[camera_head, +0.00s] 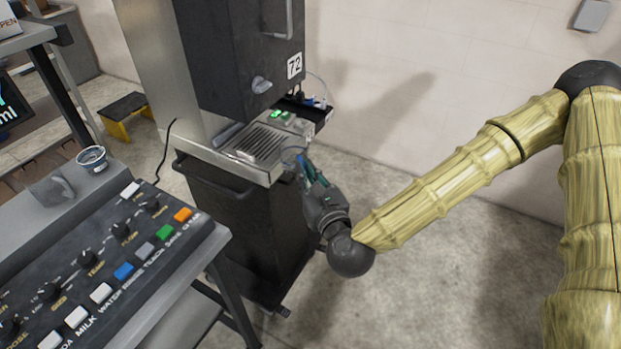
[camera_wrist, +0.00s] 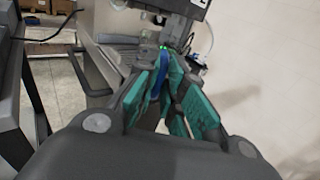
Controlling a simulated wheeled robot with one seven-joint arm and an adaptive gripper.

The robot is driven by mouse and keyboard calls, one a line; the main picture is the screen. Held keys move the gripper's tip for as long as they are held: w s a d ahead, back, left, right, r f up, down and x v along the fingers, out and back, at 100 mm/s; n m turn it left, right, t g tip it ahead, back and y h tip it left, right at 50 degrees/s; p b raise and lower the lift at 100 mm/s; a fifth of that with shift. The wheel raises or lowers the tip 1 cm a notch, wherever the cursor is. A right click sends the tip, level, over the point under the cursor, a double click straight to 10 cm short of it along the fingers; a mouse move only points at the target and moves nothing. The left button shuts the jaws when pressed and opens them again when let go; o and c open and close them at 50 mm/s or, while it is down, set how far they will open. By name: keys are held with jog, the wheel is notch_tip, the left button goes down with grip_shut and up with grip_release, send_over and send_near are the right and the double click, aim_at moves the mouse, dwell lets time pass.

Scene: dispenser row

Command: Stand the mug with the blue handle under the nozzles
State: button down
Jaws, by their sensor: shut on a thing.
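My gripper (camera_head: 308,168) is shut at the right front corner of the dispenser's drip tray (camera_head: 258,143). In the wrist view its teal fingers (camera_wrist: 168,78) close on a blue strip, the handle (camera_wrist: 154,84) of the mug. The mug's greyish body (camera_wrist: 124,60) shows only partly beyond the fingers. In the head view the mug (camera_head: 291,155) is small and pale at the tray's right edge. I cannot tell whether it touches the tray. The nozzles are not clearly visible; the dark dispenser body (camera_head: 240,60) overhangs the tray.
A control panel (camera_head: 110,265) with several coloured buttons stands at the lower left. A cup (camera_head: 92,158) sits on the counter behind it. A small shelf with bottles (camera_head: 308,104) is right of the tray. A yellow step stool (camera_head: 124,115) is far left. Floor at right is clear.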

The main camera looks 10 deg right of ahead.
jog(key=shift+w+a+f+p, duration=0.1)
jog(key=shift+w+a+p, duration=0.45)
jog(key=shift+w+a, duration=1.45)
jog(key=shift+w+a+f+p, duration=0.15)
jog(key=shift+w+a+p, duration=0.7)
jog(key=shift+w, duration=2)
jog(key=shift+w+a+f+p, duration=0.1)
jog(key=shift+w+a+p, duration=0.1)
jog(key=shift+w+a, duration=1.95)
jog(key=shift+w+d+f+b, duration=0.15)
jog(key=shift+d+f+b, duration=0.05)
jog(key=shift+f+b, duration=0.35)
jog(key=shift+w+d+f+b, duration=0.1)
jog(key=shift+d+f+b, duration=0.05)
jog(key=shift+f+b, duration=0.4)
jog(key=shift+f+b, duration=0.55)
jog(key=shift+b, duration=0.05)
jog(key=c, duration=1.4)
grip_release()
jog(key=shift+c, duration=0.2)
jog(key=shift+s, duration=0.15)
